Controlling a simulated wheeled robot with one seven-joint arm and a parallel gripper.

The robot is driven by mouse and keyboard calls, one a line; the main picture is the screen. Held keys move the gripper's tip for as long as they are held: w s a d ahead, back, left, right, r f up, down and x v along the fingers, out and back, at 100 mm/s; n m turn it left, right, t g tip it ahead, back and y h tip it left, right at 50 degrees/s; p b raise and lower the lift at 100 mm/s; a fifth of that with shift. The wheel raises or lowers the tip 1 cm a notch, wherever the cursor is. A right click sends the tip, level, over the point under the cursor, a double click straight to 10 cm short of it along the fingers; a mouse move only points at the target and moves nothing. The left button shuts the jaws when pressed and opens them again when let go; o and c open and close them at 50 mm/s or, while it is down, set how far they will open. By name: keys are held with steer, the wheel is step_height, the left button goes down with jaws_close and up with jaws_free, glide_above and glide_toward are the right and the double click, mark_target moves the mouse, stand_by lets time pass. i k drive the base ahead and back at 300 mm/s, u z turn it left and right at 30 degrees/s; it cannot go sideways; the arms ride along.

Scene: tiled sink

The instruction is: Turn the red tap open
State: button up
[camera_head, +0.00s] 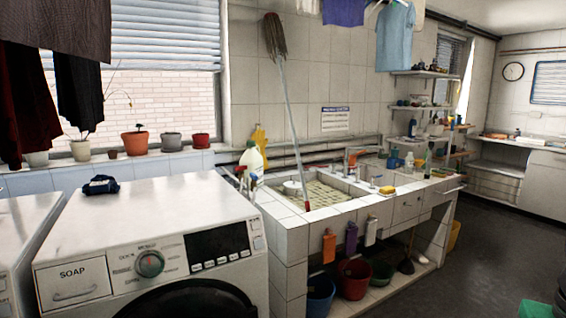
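A small red tap handle (240,170) shows at the near left corner of the tiled sink (291,222), just behind the washing machine's right back edge. A small blue tap handle (253,178) is right beside it. Both are tiny in this view, and I cannot tell how far the red one is turned. My gripper is not in view.
The white washing machine (150,220) fills the front left, with a dark cloth bundle (101,185) on top. A mop (287,95) leans into the sink. A white jug (252,158) stands behind the taps.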

mark_target(241, 169)
steer(key=z, duration=0.25)
steer(key=i, duration=1.4)
steer(key=u, duration=0.65)
steer(key=i, duration=0.95)
steer(key=u, duration=0.6)
